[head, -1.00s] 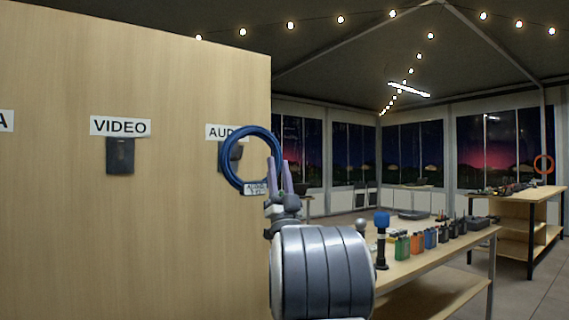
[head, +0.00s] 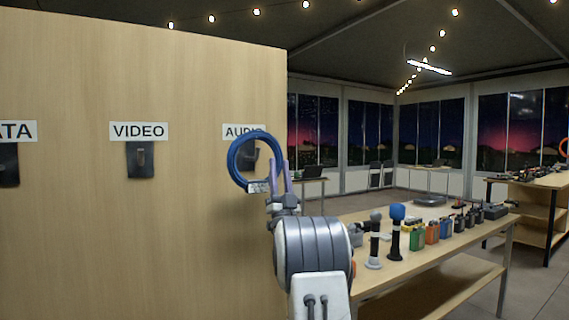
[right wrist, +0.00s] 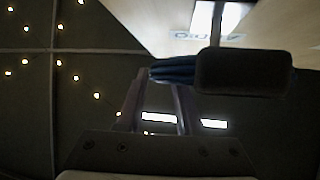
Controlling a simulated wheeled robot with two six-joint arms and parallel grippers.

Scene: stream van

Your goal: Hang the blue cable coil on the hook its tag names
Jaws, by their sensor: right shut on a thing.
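The blue cable coil (head: 234,163) hangs upright in my right gripper (head: 281,177), shut on its lower right side. A small pale tag (head: 258,187) is at the coil's bottom; its print is too small to read now, but looks like AUDIO in the earlier view. The coil overlaps the AUDIO sign (head: 240,131) and the dark hook plate (head: 250,160) below it; I cannot tell how far in front it is. In the right wrist view the coil (right wrist: 172,72) shows edge-on between the fingers, beside a dark block (right wrist: 243,72). My left gripper is not in view.
The wooden panel also carries a VIDEO sign (head: 139,131) with its hook plate (head: 140,160) and a DATA sign (head: 18,131) at left. A workbench (head: 440,255) with microphones and several coloured packs stands right of my arm. The panel ends just right of the coil.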

